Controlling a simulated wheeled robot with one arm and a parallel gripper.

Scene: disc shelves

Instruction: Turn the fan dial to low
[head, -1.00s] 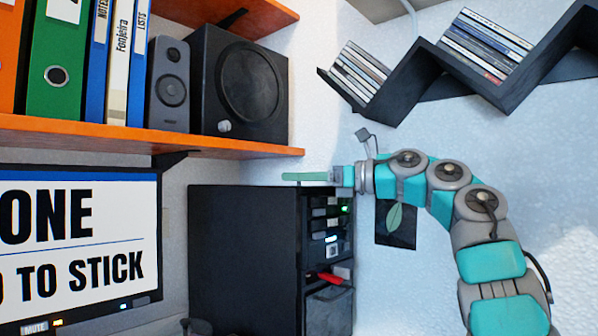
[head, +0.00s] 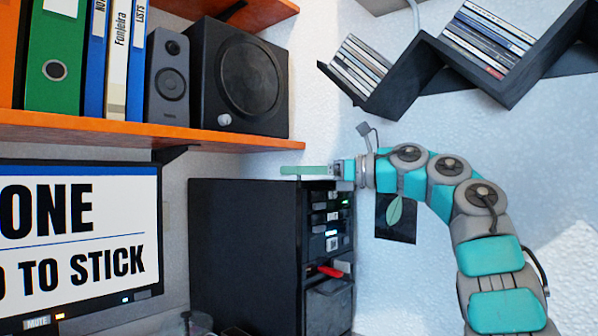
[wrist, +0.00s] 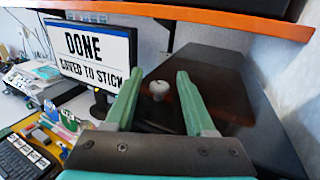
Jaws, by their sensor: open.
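A pale round knob, which looks like the fan dial (wrist: 158,89), stands on the dark top of the black computer tower (wrist: 215,85). In the wrist view it lies between the two green fingers of my gripper (wrist: 161,73), with a gap on each side. My gripper is open and empty. In the head view my gripper (head: 306,171) is just above the top of the tower (head: 245,250), and the knob does not show there. Any marks around the knob are too small to read.
An orange shelf (head: 215,143) with binders and speakers runs above the tower. A monitor (head: 75,235) stands to the left. A dark zigzag disc shelf (head: 425,65) hangs on the wall above my arm. A red object (head: 330,271) sticks out of the tower's front.

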